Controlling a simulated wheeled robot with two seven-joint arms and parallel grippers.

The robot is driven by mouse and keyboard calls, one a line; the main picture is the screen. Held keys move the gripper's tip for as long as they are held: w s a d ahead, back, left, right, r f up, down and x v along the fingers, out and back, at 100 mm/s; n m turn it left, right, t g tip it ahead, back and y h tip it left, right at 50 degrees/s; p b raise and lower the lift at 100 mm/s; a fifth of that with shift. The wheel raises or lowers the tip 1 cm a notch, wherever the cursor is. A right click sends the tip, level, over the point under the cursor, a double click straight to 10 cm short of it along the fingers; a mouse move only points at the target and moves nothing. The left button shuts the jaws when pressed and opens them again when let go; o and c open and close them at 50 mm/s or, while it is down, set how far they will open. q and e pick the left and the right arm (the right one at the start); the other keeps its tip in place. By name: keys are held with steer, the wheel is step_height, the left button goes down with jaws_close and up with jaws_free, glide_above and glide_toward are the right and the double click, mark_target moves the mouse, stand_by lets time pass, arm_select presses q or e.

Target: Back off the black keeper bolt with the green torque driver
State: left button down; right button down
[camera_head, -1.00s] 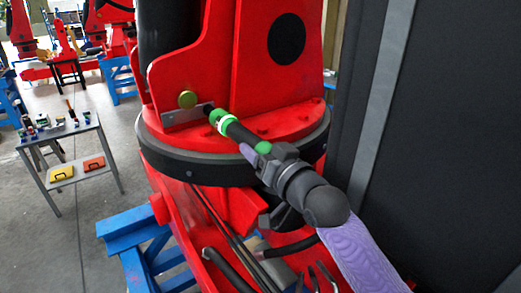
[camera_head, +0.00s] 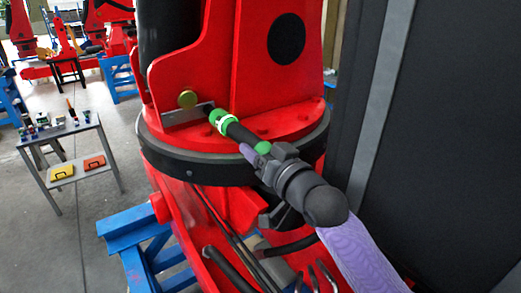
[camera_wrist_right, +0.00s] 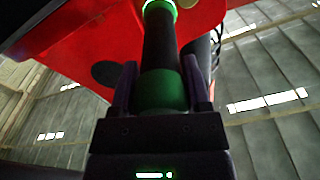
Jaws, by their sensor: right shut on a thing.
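The green torque driver (camera_head: 238,131) has a black body with green bands and a white-marked green collar. My right gripper (camera_head: 262,153) is shut on its rear part. In the right wrist view the driver (camera_wrist_right: 160,50) stands between the two fingers, pointing away from the gripper. In the head view its front end reaches the right end of a grey plate (camera_head: 183,116) on the red crane base. A small dark spot shows there; I cannot tell the black keeper bolt from the driver's tip, nor whether they touch. My left gripper is not in view.
The red column (camera_head: 265,70) rises behind the driver. A dark tall panel (camera_head: 450,150) stands close at the right. A grey table (camera_head: 65,133) with small items is at the left.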

steer(key=shift+r+p, duration=0.15)
steer(key=shift+p, duration=0.7)
stand_by(2.6)
steer(key=shift+s+d, duration=0.1)
steer(key=shift+s, duration=0.05)
stand_by(0.8)
steer(key=shift+s+d+p, duration=0.15)
steer(key=shift+s+p, duration=0.05)
steer(key=shift+p, duration=0.5)
steer(key=p+v, duration=0.2)
steer(key=v, duration=0.2)
steer(key=shift+d, duration=0.1)
